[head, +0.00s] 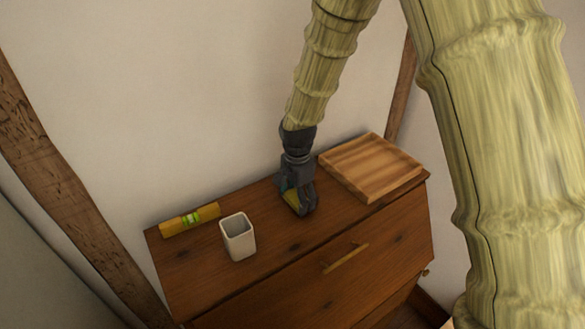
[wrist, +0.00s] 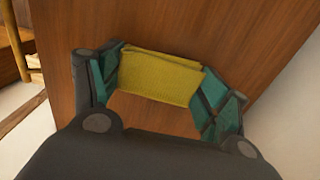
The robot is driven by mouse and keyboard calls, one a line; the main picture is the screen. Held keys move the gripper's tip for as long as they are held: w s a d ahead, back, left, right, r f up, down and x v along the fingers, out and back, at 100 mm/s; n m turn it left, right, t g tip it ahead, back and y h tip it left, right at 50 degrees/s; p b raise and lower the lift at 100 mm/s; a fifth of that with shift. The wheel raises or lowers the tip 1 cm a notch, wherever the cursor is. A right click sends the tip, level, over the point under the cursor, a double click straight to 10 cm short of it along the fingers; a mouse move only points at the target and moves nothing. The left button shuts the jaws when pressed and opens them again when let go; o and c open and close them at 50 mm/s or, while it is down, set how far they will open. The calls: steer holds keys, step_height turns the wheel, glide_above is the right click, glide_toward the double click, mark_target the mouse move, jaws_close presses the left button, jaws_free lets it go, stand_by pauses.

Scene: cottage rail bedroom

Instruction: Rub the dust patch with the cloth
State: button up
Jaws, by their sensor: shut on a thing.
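My gripper (head: 300,203) points down over the wooden dresser top, between the white cup and the wooden tray. It is shut on a yellow cloth (wrist: 158,77), which spans the gap between the teal finger pads in the wrist view.
A white square cup (head: 238,238) stands left of my gripper. A yellow level-like bar (head: 189,219) lies at the back left. A wooden tray (head: 371,167) lies at the right. The wall (head: 200,100) rises directly behind the dresser.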

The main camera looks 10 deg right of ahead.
step_height(320, 180, up, 5)
steer(key=shift+a+f+p, duration=0.1)
steer(key=shift+p, duration=1.05)
steer(key=shift+w+r, duration=0.35)
steer(key=shift+r, duration=0.55)
steer(key=shift+s+r, duration=0.25)
steer(key=shift+r, duration=0.7)
steer(key=shift+w, duration=0.1)
steer(key=shift+f, duration=0.1)
